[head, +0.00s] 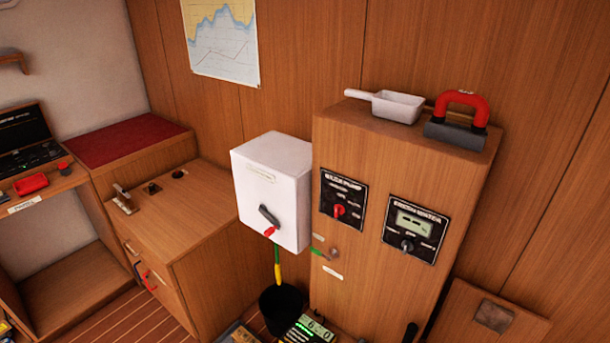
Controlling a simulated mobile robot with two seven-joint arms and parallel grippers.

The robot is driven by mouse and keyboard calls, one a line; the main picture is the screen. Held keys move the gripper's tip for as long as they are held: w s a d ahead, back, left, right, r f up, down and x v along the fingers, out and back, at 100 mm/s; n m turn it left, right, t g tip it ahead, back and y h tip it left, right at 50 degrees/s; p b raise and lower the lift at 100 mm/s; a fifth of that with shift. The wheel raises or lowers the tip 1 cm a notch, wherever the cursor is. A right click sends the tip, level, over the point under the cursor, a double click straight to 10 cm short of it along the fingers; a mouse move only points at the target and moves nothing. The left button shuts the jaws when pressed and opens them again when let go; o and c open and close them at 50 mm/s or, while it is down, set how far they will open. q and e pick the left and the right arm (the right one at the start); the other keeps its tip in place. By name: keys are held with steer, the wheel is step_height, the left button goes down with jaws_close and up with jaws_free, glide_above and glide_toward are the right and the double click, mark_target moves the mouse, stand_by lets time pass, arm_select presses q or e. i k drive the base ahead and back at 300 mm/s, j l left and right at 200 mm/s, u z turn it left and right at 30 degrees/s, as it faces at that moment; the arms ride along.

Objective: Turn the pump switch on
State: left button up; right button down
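A black panel (356,193), which seems to read "Bilge Pump", is on the front of a tall wooden cabinet (330,150). Its red knob (339,211) sits low on the panel; the exact position it points to is too small to read. To its right is a second black panel (432,217), apparently labelled "Fresh Water", with a small display (414,223) and a dark knob (407,245). Neither of my grippers shows in the head view, and nothing touches the knobs.
A white box (270,170) with a dark lever hangs left of the cabinet, above a black bucket (281,310). A white scoop (397,106) and a red-handled tool (458,120) lie on the cabinet top. A wooden counter (190,210) stands left.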

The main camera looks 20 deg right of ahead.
mark_target(338, 208)
steer(key=i+j+z, duration=0.15)
steer(key=z, duration=0.25)
steer(key=i+j+z, duration=0.15)
steer(key=z, duration=0.25)
steer(key=i+j+z, duration=0.1)
steer(key=j+z, duration=0.25)
steer(key=i+j+z, duration=0.1)
steer(key=j, duration=0.2)
steer(key=i+j+z, duration=0.15)
steer(key=j, duration=0.2)
steer(key=j+z, duration=0.1)
steer(key=j, duration=0.2)
